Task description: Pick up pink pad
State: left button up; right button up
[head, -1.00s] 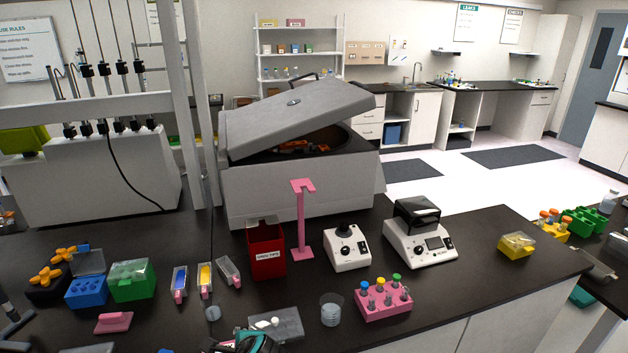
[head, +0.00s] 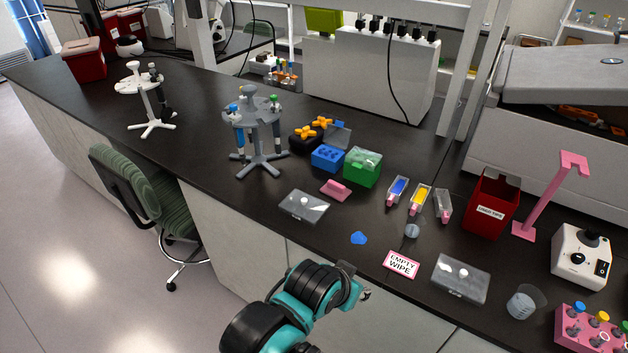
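A small pink pad (head: 335,190) lies flat on the black bench. It is left of the green box and behind a clear-lidded flat case (head: 304,206). One teal and black arm of mine comes in at the bottom, from the lower left, and I take it as the left. Its gripper end (head: 361,288) is at the bench's front edge, in front of and below the pad and well apart from it. The fingers are too small and hidden to read. My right gripper is not in view.
A blue box (head: 327,157) and a green box (head: 362,167) stand just behind the pad. A grey pipette stand (head: 259,135) is to its left. A blue blob (head: 359,238), an "EMPTY WIPE" card (head: 401,264) and a clear case (head: 461,278) lie near the front edge.

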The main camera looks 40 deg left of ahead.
aim_at(336, 191)
jog(key=u, duration=1.1)
